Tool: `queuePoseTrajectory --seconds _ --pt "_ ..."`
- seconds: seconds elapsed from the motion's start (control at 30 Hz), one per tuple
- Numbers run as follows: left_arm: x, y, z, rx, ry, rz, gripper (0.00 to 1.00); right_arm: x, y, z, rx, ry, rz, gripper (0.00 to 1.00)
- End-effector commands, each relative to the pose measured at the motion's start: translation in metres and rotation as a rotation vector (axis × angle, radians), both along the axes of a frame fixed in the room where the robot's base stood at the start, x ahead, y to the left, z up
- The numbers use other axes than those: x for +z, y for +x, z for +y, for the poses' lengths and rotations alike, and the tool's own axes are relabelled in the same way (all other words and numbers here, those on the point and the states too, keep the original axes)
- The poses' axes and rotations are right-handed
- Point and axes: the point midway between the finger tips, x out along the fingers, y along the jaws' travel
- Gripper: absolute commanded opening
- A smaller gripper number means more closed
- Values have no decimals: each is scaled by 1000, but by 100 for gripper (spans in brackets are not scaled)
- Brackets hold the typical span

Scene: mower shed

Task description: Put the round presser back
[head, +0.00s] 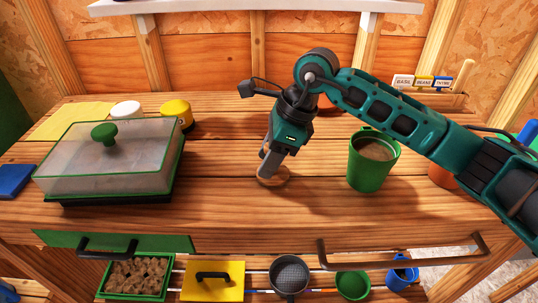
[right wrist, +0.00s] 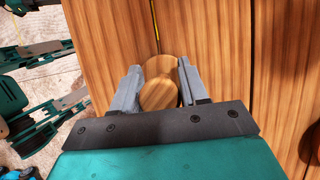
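The round presser (right wrist: 159,96) is a small wooden piece with a round top and a round disc base. In the head view its base (head: 274,177) rests on or just above the bench, near the middle front. My right gripper (head: 268,170) points down over it. In the right wrist view the grey fingers (right wrist: 160,88) stand on both sides of the presser's upper part and appear to touch it. The fingers hide much of the presser in the head view. My left gripper is not in view.
A seed tray with a clear lid (head: 75,165) stands at the left. A green pot of soil (head: 366,172) stands right of my gripper. White (head: 126,111) and yellow (head: 178,112) containers stand behind the tray. The lower shelf holds a yellow box (head: 228,287) and several other items. The bench's front middle is clear.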

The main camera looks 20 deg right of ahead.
Motion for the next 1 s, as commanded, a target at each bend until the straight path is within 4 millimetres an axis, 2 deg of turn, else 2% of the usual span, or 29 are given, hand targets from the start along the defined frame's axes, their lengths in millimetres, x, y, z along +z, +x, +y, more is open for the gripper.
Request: queuePoseTrajectory --seconds 0.03,0.17,0.4,0.53,1.0 --pt "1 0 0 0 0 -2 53 0 0 0 0 -1 0 49" --pt "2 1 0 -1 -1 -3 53 0 0 0 -1 0 0 61" --pt "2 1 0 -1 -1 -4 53 1 0 0 -1 0 0 62" --pt "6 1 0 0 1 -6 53 8 0 -2 -1 0 -2 62" --pt "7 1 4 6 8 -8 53 94 -10 -36 -2 0 -3 62"
